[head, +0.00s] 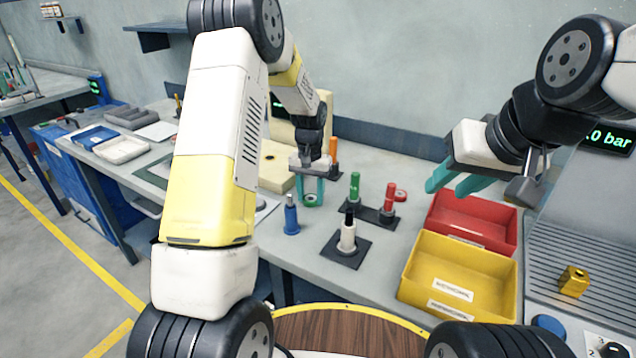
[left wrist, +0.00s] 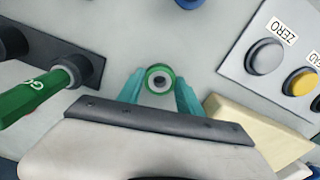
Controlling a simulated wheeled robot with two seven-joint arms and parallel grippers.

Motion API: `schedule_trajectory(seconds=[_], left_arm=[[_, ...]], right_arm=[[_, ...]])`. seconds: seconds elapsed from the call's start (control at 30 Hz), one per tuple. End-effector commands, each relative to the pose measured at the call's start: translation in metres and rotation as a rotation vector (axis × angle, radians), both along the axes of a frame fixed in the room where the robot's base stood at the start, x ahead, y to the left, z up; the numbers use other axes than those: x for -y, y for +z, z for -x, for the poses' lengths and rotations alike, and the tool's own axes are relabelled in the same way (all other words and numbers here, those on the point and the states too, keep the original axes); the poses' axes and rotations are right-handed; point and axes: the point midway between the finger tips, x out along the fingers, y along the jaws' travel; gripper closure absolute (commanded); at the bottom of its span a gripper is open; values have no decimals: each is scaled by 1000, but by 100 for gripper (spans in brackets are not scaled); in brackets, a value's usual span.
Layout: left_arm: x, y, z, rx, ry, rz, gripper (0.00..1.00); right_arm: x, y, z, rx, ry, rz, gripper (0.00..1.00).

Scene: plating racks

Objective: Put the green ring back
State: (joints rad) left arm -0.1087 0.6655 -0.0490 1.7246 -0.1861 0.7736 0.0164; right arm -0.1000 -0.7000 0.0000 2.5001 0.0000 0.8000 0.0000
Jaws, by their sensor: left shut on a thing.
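The green ring (head: 310,201) is between the teal fingers of my left gripper (head: 310,188), which is shut on it. In the left wrist view the ring (left wrist: 153,72) shows at the fingertips (left wrist: 160,88); whether it touches the table is unclear. A green post (head: 354,186) and a red post (head: 389,200) stand on one dark base (head: 371,212), to the right of the ring. The green post (left wrist: 38,97) also shows at the left of the wrist view, apart from the ring. My right gripper (head: 456,183) is raised above the red bin, its fingers apart and empty.
A blue post (head: 291,217), a black-and-white post (head: 347,234) on a square base and an orange post (head: 333,150) stand nearby. Red (head: 510,235) and yellow (head: 408,290) bins stand right. A button panel (left wrist: 250,88) shows in the wrist view.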

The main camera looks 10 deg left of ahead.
Motion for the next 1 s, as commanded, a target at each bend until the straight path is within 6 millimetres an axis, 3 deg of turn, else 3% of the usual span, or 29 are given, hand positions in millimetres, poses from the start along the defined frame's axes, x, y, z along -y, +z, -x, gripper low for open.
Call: schedule_trajectory(seconds=[0.27, 0.3, 0.4, 0.77, 1.0], left_arm=[[0, -1, 0, 1, 0, 0, 90], [0, -2, 0, 1, 1, 0, 56], [0, -2, 0, 2, 1, 0, 36], [0, 1, -1, 3, 1, 1, 36], [0, 38, -2, 8, 1, 1, 36]], right_arm=[[0, 0, 0, 0, 0, 0, 64], [0, 0, 0, 0, 0, 0, 64], [0, 0, 0, 0, 0, 0, 64], [0, 0, 0, 0, 0, 0, 64], [0, 0, 0, 0, 0, 0, 64]])
